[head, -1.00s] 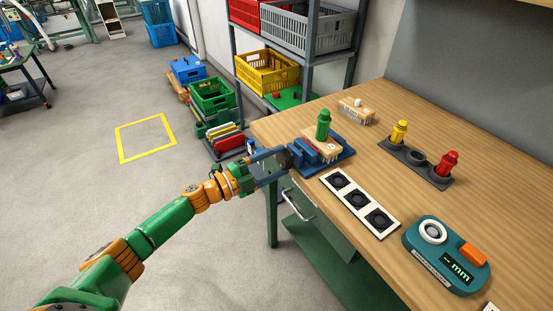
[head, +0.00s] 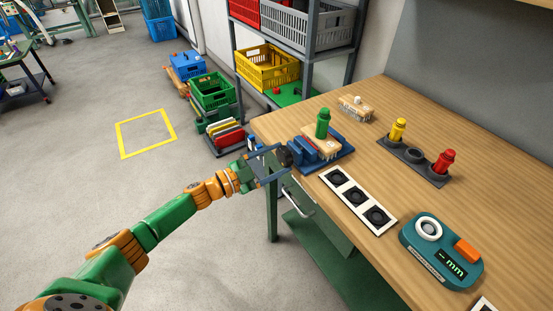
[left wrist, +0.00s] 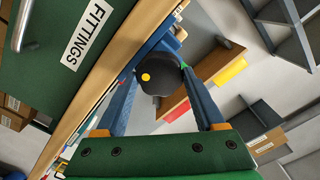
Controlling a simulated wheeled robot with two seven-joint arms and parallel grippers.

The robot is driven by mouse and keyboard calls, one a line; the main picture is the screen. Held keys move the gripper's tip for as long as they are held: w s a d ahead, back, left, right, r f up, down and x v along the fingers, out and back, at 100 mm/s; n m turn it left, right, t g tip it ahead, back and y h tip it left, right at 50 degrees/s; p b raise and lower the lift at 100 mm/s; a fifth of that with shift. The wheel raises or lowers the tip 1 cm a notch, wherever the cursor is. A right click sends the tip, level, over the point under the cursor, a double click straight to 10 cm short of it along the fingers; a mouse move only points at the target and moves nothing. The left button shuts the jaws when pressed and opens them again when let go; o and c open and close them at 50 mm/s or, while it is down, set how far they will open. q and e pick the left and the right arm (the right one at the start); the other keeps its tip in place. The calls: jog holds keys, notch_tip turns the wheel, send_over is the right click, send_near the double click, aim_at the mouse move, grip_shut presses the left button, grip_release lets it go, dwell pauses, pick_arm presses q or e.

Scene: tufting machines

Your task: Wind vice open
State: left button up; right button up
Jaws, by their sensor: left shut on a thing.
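The blue vice (head: 303,149) sits at the table's near left corner, with its dark round knob (head: 284,157) facing my left arm. A wooden block with bristles (head: 326,147) is at the vice's jaws, and a green knobbed piece (head: 322,124) stands on it. My left gripper (head: 283,160) is shut on the knob, one finger on either side. In the left wrist view, the black knob with a yellow dot (left wrist: 158,76) lies between the blue fingers. The vice's screw and the jaw gap are mostly hidden. My right gripper is out of view.
A second bristled block (head: 356,107) lies behind the vice. A dark holder with yellow (head: 398,131) and red (head: 443,161) pieces, a white strip with dark round sockets (head: 339,179) and a teal gauge (head: 440,252) are on the table. A shelf with crates stands behind.

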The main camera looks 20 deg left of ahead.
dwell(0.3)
pick_arm(q)
jog(key=o, duration=1.4)
jog(key=shift+c, duration=0.2)
jog(key=v, duration=0.7)
